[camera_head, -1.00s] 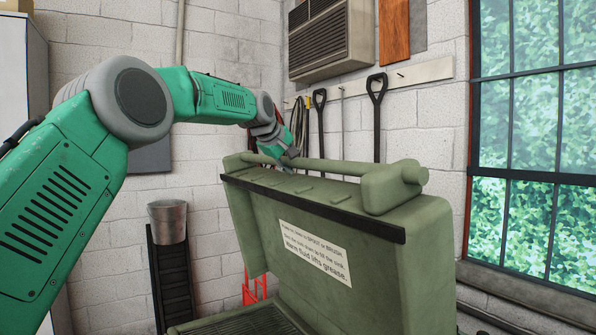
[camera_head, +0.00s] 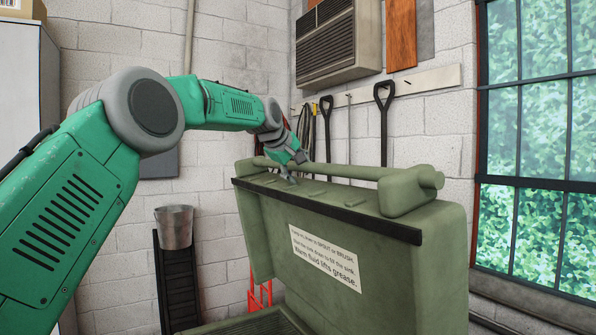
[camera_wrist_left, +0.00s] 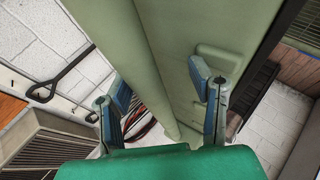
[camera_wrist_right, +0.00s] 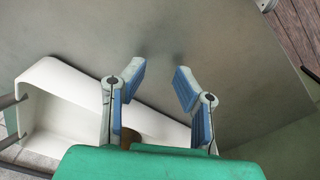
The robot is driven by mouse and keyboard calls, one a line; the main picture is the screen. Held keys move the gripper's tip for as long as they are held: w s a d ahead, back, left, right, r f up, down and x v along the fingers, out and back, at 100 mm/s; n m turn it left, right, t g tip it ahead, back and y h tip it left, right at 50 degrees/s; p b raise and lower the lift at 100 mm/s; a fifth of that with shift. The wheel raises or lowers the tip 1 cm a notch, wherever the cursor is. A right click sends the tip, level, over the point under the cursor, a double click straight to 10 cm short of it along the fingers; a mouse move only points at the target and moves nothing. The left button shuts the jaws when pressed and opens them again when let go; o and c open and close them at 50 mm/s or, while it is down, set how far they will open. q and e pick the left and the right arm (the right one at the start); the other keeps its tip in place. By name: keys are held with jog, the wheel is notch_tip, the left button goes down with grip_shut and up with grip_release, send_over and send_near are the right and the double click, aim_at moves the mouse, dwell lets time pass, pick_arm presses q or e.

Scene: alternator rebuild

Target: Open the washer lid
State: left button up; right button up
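The washer lid (camera_head: 350,222) is a green panel with a white label, standing raised and tilted above the washer body in the head view. A long green bar (camera_head: 345,172) runs along its top edge. My left gripper (camera_head: 289,178) is at the lid's top edge, near the bar's left part. In the left wrist view, its fingers (camera_wrist_left: 164,88) are spread wide, with the bar (camera_wrist_left: 145,65) and part of the lid (camera_wrist_left: 205,25) showing between and beyond them; contact cannot be told. My right gripper (camera_wrist_right: 158,88) is open and empty before a plain grey surface; it is out of the head view.
The washer body (camera_head: 250,325) is below the lid. A metal bucket (camera_head: 174,226) stands on a black stand at the left. Hanging tools (camera_head: 384,118) and an air unit (camera_head: 338,45) are on the wall behind. A white open-sided thing (camera_wrist_right: 65,110) is left in the right wrist view.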

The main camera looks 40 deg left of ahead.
pick_arm(q)
jog(key=v, duration=1.2)
jog(key=shift+a, duration=0.15)
